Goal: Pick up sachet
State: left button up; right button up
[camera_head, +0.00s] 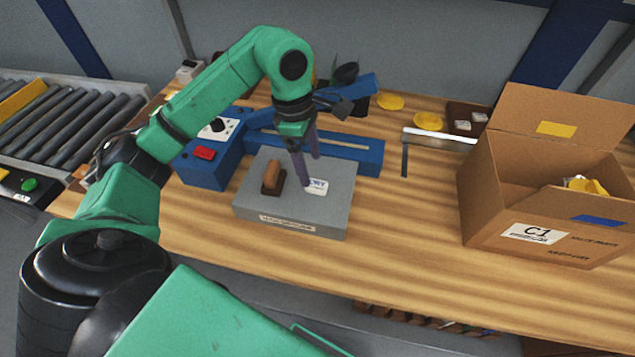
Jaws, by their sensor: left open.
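The sachet (317,186) is a small white packet with dark lettering. It lies on the top of a grey block (330,207) with a label on its front. My left gripper (309,168) reaches down from above with its purple fingers close over the sachet. The jaws are open, and one fingertip hides part of the sachet's left edge. I cannot tell whether the fingers touch it. My right gripper is not in view.
A brown-handled stamp (273,178) stands on the grey block, left of the sachet. A blue machine (210,160) sits just behind. An open cardboard box (520,205) stands at the right. Yellow round parts (428,121) lie at the back. The table (400,225) between block and box is clear.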

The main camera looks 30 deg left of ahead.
aim_at(317, 184)
pick_arm(q)
jog(key=f+p, duration=0.1)
jog(key=f, duration=0.3)
jog(key=w+f+p, duration=0.1)
jog(key=f, duration=0.1)
jog(key=shift+d+f+p, duration=0.3)
jog(key=shift+f, duration=0.3)
jog(key=shift+w, duration=0.1)
jog(key=shift+c, duration=0.6)
grip_shut()
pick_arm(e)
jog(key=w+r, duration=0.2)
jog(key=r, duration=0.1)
pick_arm(q)
jog(key=shift+r, duration=0.1)
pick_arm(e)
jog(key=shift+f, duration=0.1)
